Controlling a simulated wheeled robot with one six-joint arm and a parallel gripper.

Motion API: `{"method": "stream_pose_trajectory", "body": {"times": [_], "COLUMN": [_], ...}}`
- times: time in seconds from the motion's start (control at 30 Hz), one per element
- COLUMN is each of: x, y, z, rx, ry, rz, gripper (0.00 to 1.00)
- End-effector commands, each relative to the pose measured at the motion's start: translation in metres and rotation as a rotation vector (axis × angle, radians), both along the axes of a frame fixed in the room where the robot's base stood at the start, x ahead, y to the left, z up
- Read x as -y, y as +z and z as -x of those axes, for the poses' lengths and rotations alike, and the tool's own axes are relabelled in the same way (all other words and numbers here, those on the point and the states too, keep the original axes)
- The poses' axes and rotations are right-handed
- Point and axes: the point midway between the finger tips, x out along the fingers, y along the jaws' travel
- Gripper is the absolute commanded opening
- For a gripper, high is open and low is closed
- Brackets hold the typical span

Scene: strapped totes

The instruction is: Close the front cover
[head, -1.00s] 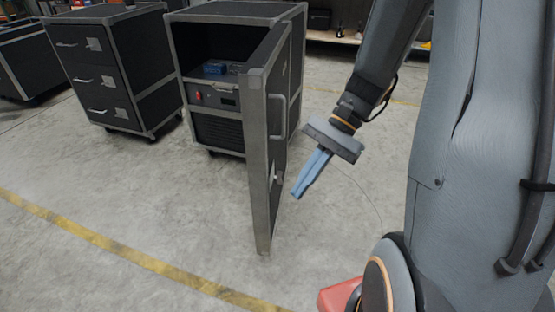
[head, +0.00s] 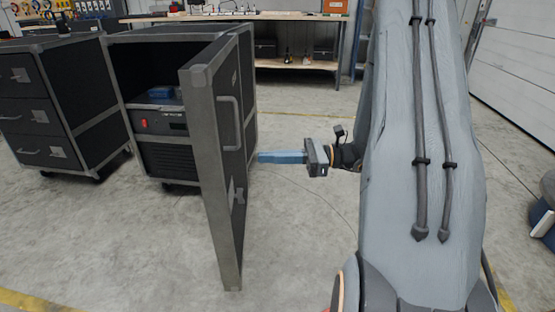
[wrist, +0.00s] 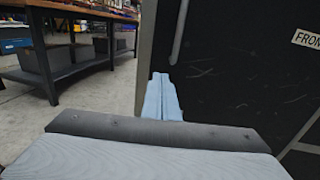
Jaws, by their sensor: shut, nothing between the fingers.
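The front cover (head: 231,160) is a black panel with a grey metal frame and a bar handle. In the head view it stands swung wide open, its outer face toward my gripper. The case (head: 124,80) behind it is open, showing a dark upper space with a blue item and a unit with a red switch. My gripper (head: 262,157), with blue fingers, is shut and empty to the right of the cover, pointing left at its outer face. In the wrist view the fingers (wrist: 162,98) point at a dark panel with part of a "FRON" label; contact cannot be told.
A black drawer case (head: 40,110) stands left of the open case. A workbench (head: 290,60) with a lower shelf runs along the back. A blue object (head: 543,215) lies at the right edge. The concrete floor around the cover is clear.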

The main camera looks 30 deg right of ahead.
Motion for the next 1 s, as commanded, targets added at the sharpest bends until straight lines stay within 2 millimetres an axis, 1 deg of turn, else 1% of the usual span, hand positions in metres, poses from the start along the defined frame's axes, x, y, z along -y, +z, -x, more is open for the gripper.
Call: {"method": "stream_pose_trajectory", "body": {"times": [0.03, 0.2, 0.4, 0.5, 0.7, 1.0], "x": [-0.011, -0.041, -0.068, -0.076, -0.082, -0.082], "y": [-0.001, -0.001, -0.001, -0.001, 0.0, 0.0], "z": [-0.005, -0.019, -0.032, -0.036, -0.039, -0.04], "rx": [0.0, 0.0, 0.0, -0.001, 0.0, 0.0], "ry": [0.005, 0.005, 0.004, 0.003, 0.001, 0.001], "rz": [0.0, 0.001, 0.001, 0.002, 0.001, 0.001], "gripper": [0.0, 0.0, 0.0, 0.0, 0.0, 0.0]}}
